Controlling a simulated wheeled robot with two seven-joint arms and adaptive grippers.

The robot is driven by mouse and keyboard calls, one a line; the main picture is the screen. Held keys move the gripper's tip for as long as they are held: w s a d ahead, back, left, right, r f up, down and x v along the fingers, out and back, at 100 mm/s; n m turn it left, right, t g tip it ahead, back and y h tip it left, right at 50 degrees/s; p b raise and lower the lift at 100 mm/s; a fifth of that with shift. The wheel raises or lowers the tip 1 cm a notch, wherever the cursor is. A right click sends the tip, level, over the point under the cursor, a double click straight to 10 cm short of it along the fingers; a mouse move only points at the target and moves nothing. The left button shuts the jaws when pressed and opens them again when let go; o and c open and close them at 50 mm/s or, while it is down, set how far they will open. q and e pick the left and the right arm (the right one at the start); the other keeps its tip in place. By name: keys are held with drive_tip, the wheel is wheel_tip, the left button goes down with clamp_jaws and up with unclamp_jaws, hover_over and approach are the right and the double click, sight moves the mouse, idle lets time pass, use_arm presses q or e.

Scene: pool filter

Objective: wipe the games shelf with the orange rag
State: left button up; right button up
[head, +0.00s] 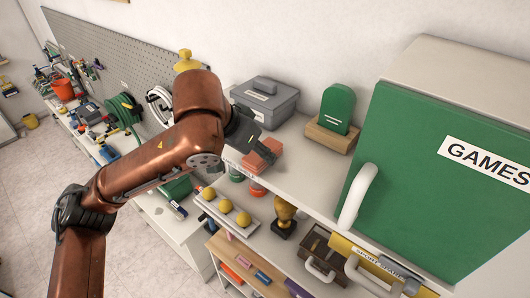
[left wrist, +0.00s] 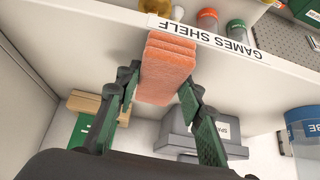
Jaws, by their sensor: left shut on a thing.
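The orange rag (head: 265,150) is a folded, layered block held at the games shelf (head: 303,172), near its front edge. In the left wrist view, which looks upside down, the rag (left wrist: 166,68) lies between my two green-padded fingers, next to the "GAMES SHELF" label (left wrist: 208,38). My left gripper (head: 250,140) is shut on the rag and reaches in from the left. The rag seems to be at the shelf surface; I cannot tell whether it touches. The shelf's white surface (left wrist: 75,45) is bare around it. My right gripper is not in view.
On the shelf stand a grey lidded box (head: 265,100) at the back and a green plaque on a wooden base (head: 333,135). Yellow balls (head: 226,206) and a gold trophy (head: 285,213) sit below.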

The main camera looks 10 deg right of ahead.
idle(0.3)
use_arm(q)
drive_tip(key=shift+r+p, duration=0.55)
drive_tip(key=shift+r, duration=0.35)
drive_tip(key=shift+w+f, duration=0.1)
drive_tip(key=shift+f, duration=0.05)
